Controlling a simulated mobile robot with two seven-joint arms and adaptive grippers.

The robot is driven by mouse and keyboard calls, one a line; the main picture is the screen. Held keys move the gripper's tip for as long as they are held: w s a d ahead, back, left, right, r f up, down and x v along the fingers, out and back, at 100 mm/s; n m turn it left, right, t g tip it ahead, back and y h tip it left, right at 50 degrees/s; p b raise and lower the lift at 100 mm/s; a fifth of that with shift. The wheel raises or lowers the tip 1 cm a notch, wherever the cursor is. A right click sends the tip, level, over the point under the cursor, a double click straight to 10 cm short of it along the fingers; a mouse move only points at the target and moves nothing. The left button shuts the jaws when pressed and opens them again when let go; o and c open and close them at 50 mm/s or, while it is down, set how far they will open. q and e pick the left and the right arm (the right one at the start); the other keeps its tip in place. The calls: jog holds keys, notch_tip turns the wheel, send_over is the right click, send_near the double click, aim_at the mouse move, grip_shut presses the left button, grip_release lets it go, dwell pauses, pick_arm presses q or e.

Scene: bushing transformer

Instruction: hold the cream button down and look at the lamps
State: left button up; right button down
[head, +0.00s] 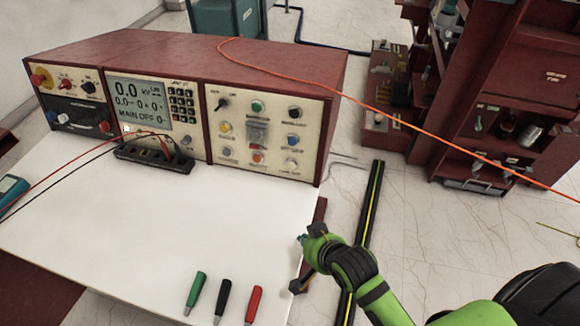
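A red console stands at the back of the white table top (130,235). Its right-hand panel (265,130) carries several small round buttons or lamps in green, yellow, blue, orange-red and pale colours. A cream-white round one (291,164) sits low at the right of this panel; the labels are too small to read. My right gripper (301,264), on a green and black arm, is near the table's right edge, well in front of the panel and touching no button. Its fingers are small and foreshortened, so their opening is unclear. My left gripper is out of view.
A display (139,103) reads 0.0 kV and MAIN OFF. A black terminal block (153,156) with red and black leads stands before it. Green, black (223,297) and red probes lie at the front. An orange cable (400,118) crosses the console top and right side.

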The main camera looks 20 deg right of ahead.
aim_at(291, 165)
jog(key=w+a+r+m+t, duration=0.1)
jog(key=w+m, duration=0.1)
jog(key=w, duration=0.1)
jog(key=w+r+m+t+y, duration=0.1)
jog(key=w+r+m+t, duration=0.1)
jog(key=w, duration=0.2)
jog(key=w+a+r+m+t, duration=0.1)
jog(key=w+r+m+t, duration=0.1)
jog(key=w, duration=0.1)
jog(key=shift+w+a+y, duration=0.25)
jog(key=shift+a+y, duration=0.05)
jog(key=shift+a, duration=0.05)
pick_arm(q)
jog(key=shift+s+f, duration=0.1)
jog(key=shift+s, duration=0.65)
pick_arm(e)
jog(key=shift+w+r+m+t, duration=0.2)
jog(key=shift+w+m+t, duration=0.1)
jog(key=shift+m, duration=0.2)
